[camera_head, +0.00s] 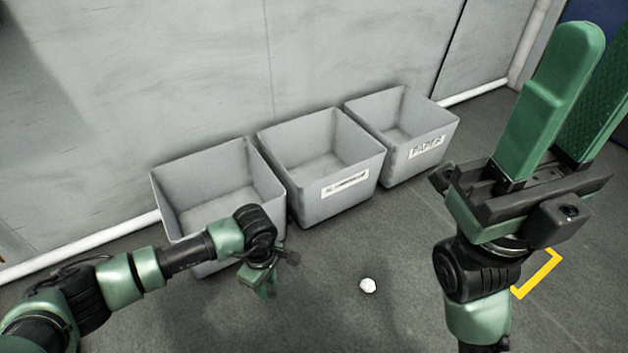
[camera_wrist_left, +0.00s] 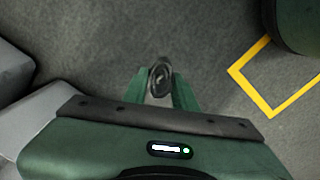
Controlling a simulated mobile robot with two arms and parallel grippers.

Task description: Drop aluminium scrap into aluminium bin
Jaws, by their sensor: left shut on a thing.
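My left gripper (camera_head: 265,285) hangs low in front of the left and middle bins. In the left wrist view its green fingers (camera_wrist_left: 160,90) are shut on a small dark grey, rounded scrap piece (camera_wrist_left: 160,76). The head view does not clearly show this piece. The middle bin, the aluminium bin (camera_head: 318,207), is grey, open-topped and looks empty; its front label seems to read aluminium, though blurred. It stands behind and to the right of my left gripper. My right gripper (camera_head: 588,85) is raised at the right, its fingers apart and empty.
A grey bin (camera_head: 165,205) stands left, partly behind my left arm, its label hidden. The paper bin (camera_head: 400,172) stands right. A small whitish crumpled piece (camera_head: 367,285) lies on the floor. The bins stand near a grey wall (camera_head: 180,70). Yellow tape (camera_head: 538,275) marks the floor.

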